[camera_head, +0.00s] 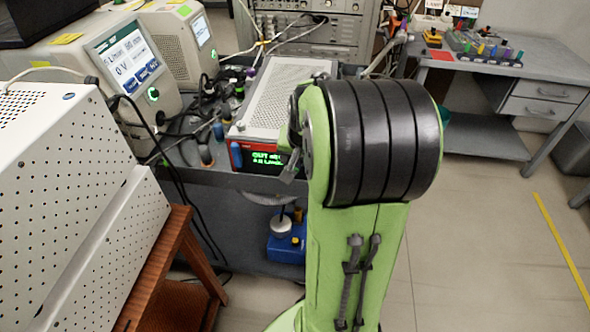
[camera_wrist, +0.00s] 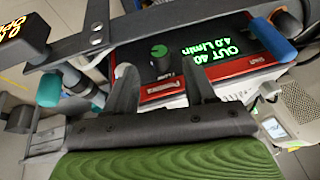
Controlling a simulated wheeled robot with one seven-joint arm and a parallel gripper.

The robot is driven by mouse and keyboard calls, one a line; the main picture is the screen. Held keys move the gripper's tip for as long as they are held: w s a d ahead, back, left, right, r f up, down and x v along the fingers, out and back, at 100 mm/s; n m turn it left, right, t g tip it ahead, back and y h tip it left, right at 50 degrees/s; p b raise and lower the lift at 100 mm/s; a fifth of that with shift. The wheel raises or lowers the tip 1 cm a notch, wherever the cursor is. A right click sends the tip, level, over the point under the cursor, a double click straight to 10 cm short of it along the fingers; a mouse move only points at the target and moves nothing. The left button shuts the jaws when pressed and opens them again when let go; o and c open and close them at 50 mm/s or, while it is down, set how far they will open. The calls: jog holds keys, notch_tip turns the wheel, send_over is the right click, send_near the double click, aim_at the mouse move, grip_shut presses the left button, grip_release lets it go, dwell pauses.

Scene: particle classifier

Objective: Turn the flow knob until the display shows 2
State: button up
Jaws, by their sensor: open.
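The red-fronted instrument (camera_head: 245,130) stands on the bench in the head view, left of my green and black arm. Its lit green display (camera_head: 266,159) is partly hidden by my arm. In the wrist view the display (camera_wrist: 217,45) appears upside down or tilted and seems to read "OUT 40" and "4.0 L/min". The dark flow knob with a green cap (camera_wrist: 160,56) sits beside the display. My gripper (camera_wrist: 159,72) is open, one finger on each side of the knob in the picture. I cannot tell whether either finger touches it.
A blue cylinder (camera_wrist: 272,40) stands out by the display's edge. A dark metal bar (camera_wrist: 120,32) crosses above the knob. Cables and small tools crowd the bench left of the instrument. White perforated housings (camera_head: 60,170) fill the left; the floor at right is clear.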

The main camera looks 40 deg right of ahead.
aim_at(296, 165)
jog(key=b+x, duration=0.1)
jog(key=x, duration=0.3)
jog(key=shift+f, duration=0.15)
grip_shut()
jog(key=shift+w, duration=0.1)
